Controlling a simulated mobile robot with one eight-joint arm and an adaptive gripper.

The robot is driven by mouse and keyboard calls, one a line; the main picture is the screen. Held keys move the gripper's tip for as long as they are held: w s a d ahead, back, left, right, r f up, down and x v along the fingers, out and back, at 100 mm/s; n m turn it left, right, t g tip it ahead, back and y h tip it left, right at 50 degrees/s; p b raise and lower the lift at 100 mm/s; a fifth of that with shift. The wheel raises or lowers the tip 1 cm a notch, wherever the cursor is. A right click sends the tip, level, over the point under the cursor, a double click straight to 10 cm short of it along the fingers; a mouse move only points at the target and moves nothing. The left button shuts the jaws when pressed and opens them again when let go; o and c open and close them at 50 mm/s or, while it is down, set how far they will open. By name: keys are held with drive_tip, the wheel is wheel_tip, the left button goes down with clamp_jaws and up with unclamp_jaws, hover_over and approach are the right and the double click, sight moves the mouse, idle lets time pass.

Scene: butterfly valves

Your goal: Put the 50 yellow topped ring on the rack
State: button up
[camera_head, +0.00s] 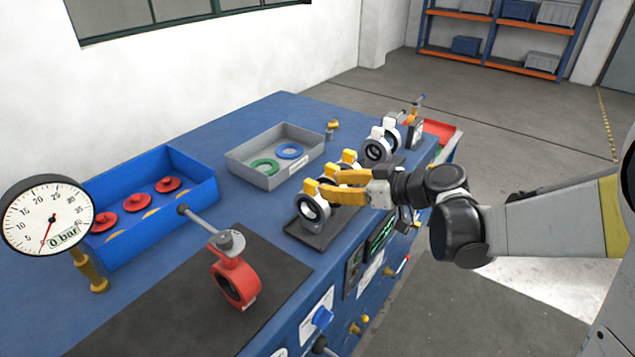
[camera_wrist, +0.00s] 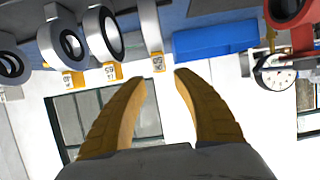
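Several rings with yellow tops stand upright in a row on a dark stand (camera_head: 322,237) on the bench. The nearest yellow-topped ring (camera_head: 314,206) faces the head camera. In the upside-down wrist view, three yellow-topped rings show: one (camera_wrist: 67,46) at left, one (camera_wrist: 105,35) beside it, and one nearly edge-on (camera_wrist: 151,27) ahead of the fingers. Their labels are too small to read surely, so I cannot tell which is the 50. My gripper (camera_wrist: 160,78) is open, with nothing between its fingers; in the head view (camera_head: 337,188) it is beside the row.
White-topped rings (camera_head: 377,147) stand farther back. A grey tray (camera_head: 243,168) holds green and blue rings; a blue bin (camera_head: 205,188) holds red discs. A red valve body (camera_head: 237,281) with a lever stands on a dark mat (camera_head: 170,318). A gauge (camera_head: 48,215) is at left.

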drive_tip(key=s+d+m+h, duration=0.5)
drive_tip(key=s+d, duration=0.1)
drive_tip(key=s, duration=0.5)
drive_tip(key=s+d+f+m+g+h, duration=0.1)
drive_tip(key=s+d+m+h, duration=0.4)
drive_tip(key=s, duration=0.7)
drive_tip(key=shift+s+d+h, duration=0.2)
drive_tip(key=shift+d+h, duration=0.2)
drive_tip(key=shift+d, duration=0.8)
drive_tip(key=shift+f, duration=0.1)
